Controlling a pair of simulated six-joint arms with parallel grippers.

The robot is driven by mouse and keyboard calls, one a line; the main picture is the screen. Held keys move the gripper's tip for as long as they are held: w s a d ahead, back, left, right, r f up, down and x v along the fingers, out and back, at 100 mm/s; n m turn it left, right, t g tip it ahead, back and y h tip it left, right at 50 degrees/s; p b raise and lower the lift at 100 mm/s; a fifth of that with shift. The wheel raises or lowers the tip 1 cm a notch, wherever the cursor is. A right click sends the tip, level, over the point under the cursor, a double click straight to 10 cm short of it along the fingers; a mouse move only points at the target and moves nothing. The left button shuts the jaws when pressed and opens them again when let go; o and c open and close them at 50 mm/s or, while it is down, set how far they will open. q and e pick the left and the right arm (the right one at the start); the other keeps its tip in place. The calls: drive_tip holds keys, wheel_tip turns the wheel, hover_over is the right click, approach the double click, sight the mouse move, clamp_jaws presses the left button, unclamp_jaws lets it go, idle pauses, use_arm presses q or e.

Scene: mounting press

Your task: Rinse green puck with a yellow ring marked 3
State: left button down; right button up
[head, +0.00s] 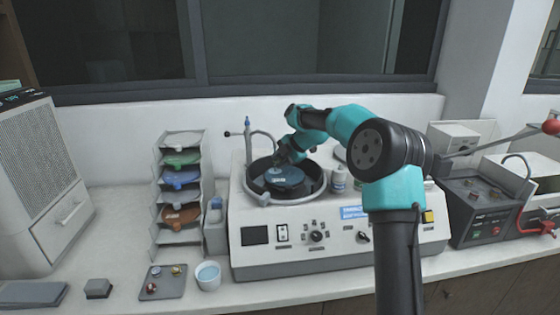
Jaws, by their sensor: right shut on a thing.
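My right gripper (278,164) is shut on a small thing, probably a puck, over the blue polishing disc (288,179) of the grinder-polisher. The held thing is mostly hidden by the fingers, and its colour, ring and number cannot be made out. I cannot tell whether it touches the disc. A thin curved tap (262,134) rises at the back left of the bowl (259,194). Several small coloured pieces lie on a grey tray (174,292) at the front left; their marks are too small to read. My left gripper is not in view.
A rack (158,205) of coloured discs stands left of the polisher (285,258). A white cup of blue liquid (208,275) stands before it. A dark press unit (484,208) with a red-knobbed lever (551,127) is at right.

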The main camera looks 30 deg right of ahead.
idle(0.3)
drive_tip(key=shift+s+d+r, duration=0.2)
drive_tip(key=shift+s, duration=0.95)
drive_tip(key=shift+s+d+r, duration=0.15)
drive_tip(key=shift+s+r, duration=0.05)
drive_tip(key=shift+s, duration=0.95)
drive_tip(key=shift+s+d+r, duration=0.2)
drive_tip(key=shift+s, duration=0.95)
drive_tip(key=s+r, duration=0.2)
drive_tip(key=r, duration=0.1)
drive_tip(key=s+r, duration=0.1)
drive_tip(key=r, duration=0.1)
drive_tip(key=shift+d, duration=0.2)
drive_tip(key=shift+s+a+r+g+h, duration=0.2)
drive_tip(key=shift+s+r+g+h, duration=0.2)
drive_tip(key=shift+g+h, duration=0.6)
drive_tip(key=shift+s+a+r+g+h, duration=0.15)
drive_tip(key=shift+s+r+g+h, duration=0.15)
drive_tip(key=shift+s+g+h, duration=0.65)
drive_tip(key=shift+s+a+r+g+h, duration=0.1)
drive_tip(key=shift+a+r+g+h, duration=0.4)
drive_tip(key=shift+g, duration=0.95)
